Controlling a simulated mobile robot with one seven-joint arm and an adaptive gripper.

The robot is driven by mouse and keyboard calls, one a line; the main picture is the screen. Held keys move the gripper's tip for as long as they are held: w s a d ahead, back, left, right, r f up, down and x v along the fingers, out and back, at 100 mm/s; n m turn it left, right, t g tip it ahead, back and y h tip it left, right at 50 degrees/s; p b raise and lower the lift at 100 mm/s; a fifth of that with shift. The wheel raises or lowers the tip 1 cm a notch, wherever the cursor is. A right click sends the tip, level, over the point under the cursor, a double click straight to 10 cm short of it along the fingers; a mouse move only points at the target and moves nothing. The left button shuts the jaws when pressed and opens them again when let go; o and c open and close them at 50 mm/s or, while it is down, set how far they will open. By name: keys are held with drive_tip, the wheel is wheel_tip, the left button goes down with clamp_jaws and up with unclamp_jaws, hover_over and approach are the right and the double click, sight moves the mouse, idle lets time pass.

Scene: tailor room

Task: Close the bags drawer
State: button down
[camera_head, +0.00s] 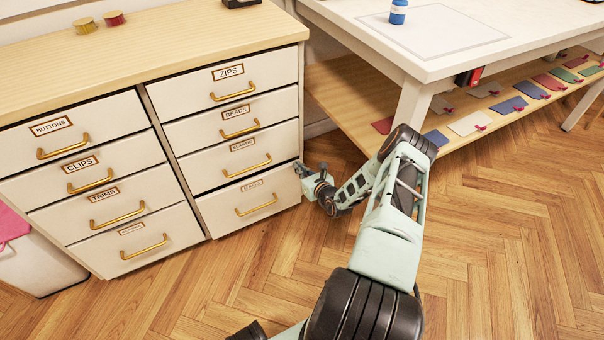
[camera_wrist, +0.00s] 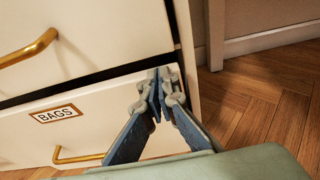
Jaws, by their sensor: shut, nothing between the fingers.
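The bags drawer (camera_head: 225,204) is the lowest drawer of the right column, with a white front and a brass handle. In the wrist view the bags drawer (camera_wrist: 100,118) stands slightly out, with a dark gap along its top edge. Its label reads BAGS. My gripper (camera_head: 299,170) is at the upper right corner of the drawer front. In the wrist view my gripper (camera_wrist: 160,84) is shut and empty, its fingertips at the right end of the front. I cannot tell whether they touch it.
The elastic drawer (camera_head: 215,169) is directly above, with its handle. A white table (camera_head: 440,65) with a low wooden shelf (camera_head: 345,110) stands to the right. The wooden floor (camera_head: 500,250) at the right is clear. A bin (camera_head: 40,265) stands at the left.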

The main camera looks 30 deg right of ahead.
drive_tip(key=shift+w, duration=0.95)
drive_tip(key=shift+s, duration=0.1)
